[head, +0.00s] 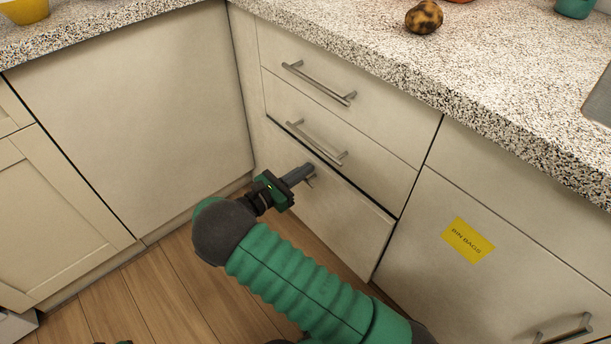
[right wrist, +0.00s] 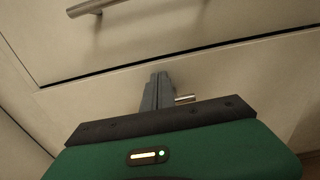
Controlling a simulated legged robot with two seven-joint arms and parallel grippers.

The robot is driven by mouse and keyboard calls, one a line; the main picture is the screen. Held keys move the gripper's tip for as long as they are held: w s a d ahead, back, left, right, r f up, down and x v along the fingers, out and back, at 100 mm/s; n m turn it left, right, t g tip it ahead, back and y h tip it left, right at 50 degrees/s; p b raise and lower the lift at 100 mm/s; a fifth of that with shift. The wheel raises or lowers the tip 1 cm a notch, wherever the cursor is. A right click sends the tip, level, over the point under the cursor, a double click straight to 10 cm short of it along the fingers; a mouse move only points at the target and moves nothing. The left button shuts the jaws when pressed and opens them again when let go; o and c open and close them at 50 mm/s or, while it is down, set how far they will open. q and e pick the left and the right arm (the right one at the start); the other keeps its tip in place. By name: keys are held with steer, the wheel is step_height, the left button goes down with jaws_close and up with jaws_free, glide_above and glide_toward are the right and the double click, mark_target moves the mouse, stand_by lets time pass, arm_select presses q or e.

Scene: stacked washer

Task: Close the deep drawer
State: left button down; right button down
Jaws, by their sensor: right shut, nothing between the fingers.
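The deep drawer (head: 345,215) is the lowest of a stack of three cream drawers in the head view. Its front stands slightly out from the cabinet, with a dark gap along its top edge. It also shows in the right wrist view (right wrist: 240,72). My right gripper (head: 309,168) is shut and empty, its fingertips at the upper part of the drawer front by the handle. In the right wrist view, the shut fingers (right wrist: 158,78) point at the front, and a short piece of handle (right wrist: 185,98) shows beside them. The rest of the handle is hidden. My left gripper is not in view.
Two drawers with bar handles (head: 318,82) (head: 316,141) sit above, both looking closed. A cabinet with a yellow label (head: 467,240) is on the right, and a plain panel (head: 135,115) on the left. The speckled countertop (head: 400,70) overhangs. Wooden floor (head: 170,290) is open below.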

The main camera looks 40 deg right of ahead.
steer(key=shift+a+r, duration=0.1)
steer(key=shift+r, duration=0.05)
steer(key=d+p, duration=0.2)
steer(key=d, duration=0.1)
steer(key=shift+w+d+r, duration=0.1)
steer(key=shift+r, duration=0.05)
stand_by(0.3)
